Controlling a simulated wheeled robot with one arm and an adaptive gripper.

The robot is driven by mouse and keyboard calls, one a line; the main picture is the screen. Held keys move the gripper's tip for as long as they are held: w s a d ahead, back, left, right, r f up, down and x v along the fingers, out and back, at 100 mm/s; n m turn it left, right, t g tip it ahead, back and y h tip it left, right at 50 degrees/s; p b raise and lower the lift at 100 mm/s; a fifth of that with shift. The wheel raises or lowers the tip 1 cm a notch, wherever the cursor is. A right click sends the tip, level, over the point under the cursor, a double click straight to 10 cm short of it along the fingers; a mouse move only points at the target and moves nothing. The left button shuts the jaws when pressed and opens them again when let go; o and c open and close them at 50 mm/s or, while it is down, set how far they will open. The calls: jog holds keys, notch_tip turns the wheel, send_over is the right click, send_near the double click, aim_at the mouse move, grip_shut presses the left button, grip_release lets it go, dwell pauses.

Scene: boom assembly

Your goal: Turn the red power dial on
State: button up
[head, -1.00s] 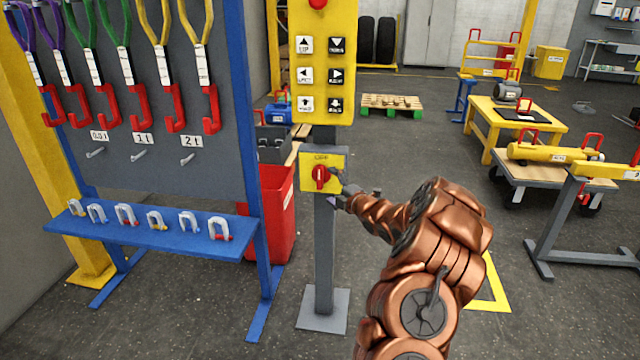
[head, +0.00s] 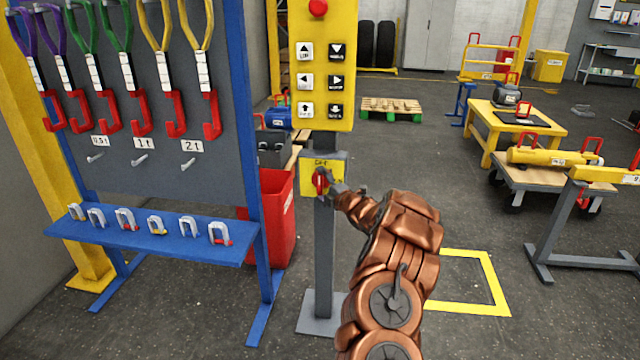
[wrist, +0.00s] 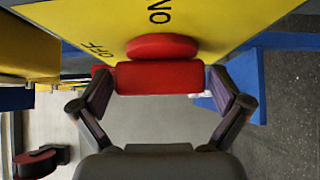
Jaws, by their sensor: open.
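The red power dial (head: 320,183) sits on a yellow plate (head: 307,165) on a grey post. Its handle stands about upright in the head view, in line with the OFF label above it. In the wrist view the dial handle (wrist: 160,78) lies across the picture, its left end towards OFF; the ON lettering is above it. My gripper (wrist: 163,88) is open, with one finger at each end of the handle. I cannot tell if the fingers touch it. In the head view my gripper (head: 330,186) is at the dial's right side and partly covers the plate.
A yellow button panel (head: 322,65) with a red knob is above the dial on the same post. A blue rack (head: 255,150) with slings and shackles stands left, a red bin (head: 270,215) behind. Open floor lies to the right, with a yellow floor marking (head: 480,305).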

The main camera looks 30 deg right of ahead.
jog(key=shift+w, duration=0.2)
jog(key=c, duration=0.9)
